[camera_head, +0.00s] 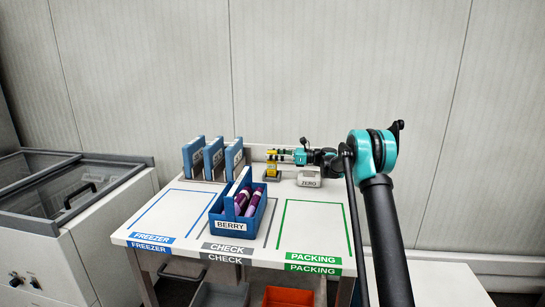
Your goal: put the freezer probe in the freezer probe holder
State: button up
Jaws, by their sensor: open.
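The freezer probe (271,160) appears as a small yellow piece near the back edge of the table. It looks upright in or just above its holder (271,178), a small block with yellow and grey parts. Whether it is fully seated is too small to tell. My gripper (275,154) reaches in from the right, level, with its open fingers at the upper part of the probe. Whether the fingers touch it I cannot tell.
A white block marked ZERO (309,178) stands right of the holder. Three blue bins (213,157) stand at the back left. A blue BERRY box (231,225) with purple lollies sits on the CHECK area. The FREEZER and PACKING outlines are empty. A chest freezer (62,205) stands left.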

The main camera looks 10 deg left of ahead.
jog(key=d, duration=1.2)
jog(key=shift+s, duration=0.15)
